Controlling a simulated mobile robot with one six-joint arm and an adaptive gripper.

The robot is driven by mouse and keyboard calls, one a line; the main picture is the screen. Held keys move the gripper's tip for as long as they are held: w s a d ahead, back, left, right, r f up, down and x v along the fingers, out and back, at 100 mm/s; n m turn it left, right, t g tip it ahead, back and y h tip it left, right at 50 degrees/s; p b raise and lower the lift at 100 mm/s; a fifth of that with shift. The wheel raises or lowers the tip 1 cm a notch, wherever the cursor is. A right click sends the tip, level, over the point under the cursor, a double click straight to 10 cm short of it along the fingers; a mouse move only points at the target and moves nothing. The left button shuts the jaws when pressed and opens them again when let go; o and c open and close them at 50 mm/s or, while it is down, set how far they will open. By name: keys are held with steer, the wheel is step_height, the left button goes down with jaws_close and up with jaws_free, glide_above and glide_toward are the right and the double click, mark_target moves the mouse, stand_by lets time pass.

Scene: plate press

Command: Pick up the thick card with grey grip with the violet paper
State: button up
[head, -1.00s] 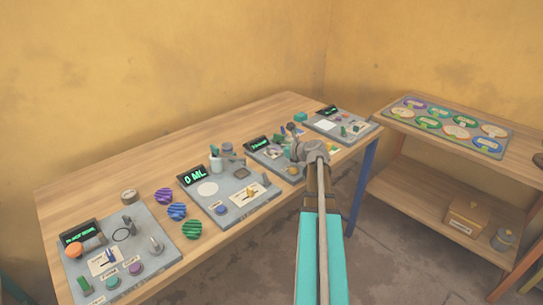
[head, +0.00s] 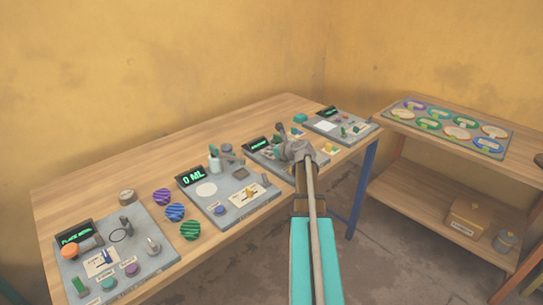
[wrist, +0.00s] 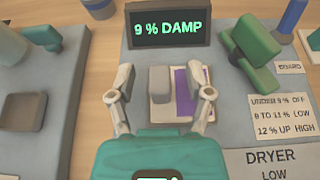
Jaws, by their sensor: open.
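In the wrist view, the grey grip (wrist: 160,84) stands up from a pale thick card, with violet paper (wrist: 187,92) showing to its right. My gripper (wrist: 161,74) is open, with one finger on each side of the grip and card. Gaps show between the fingers and the grip, and nothing is held. I cannot tell how high the fingertips are above the panel. In the head view, my gripper (head: 292,146) is over the dryer station and hides the card.
A display (wrist: 168,28) reading "9 % DAMP" stands behind the card. A green lever (wrist: 250,45) is to the right, above the dryer's setting labels (wrist: 284,114). Other stations line the bench (head: 120,185). A shelf (head: 430,170) stands at the right with a tray (head: 400,117) of discs.

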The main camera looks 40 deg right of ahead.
steer(key=shift+w+f, duration=0.1)
steer(key=shift+w, duration=0.2)
stand_by(0.4)
jaws_close()
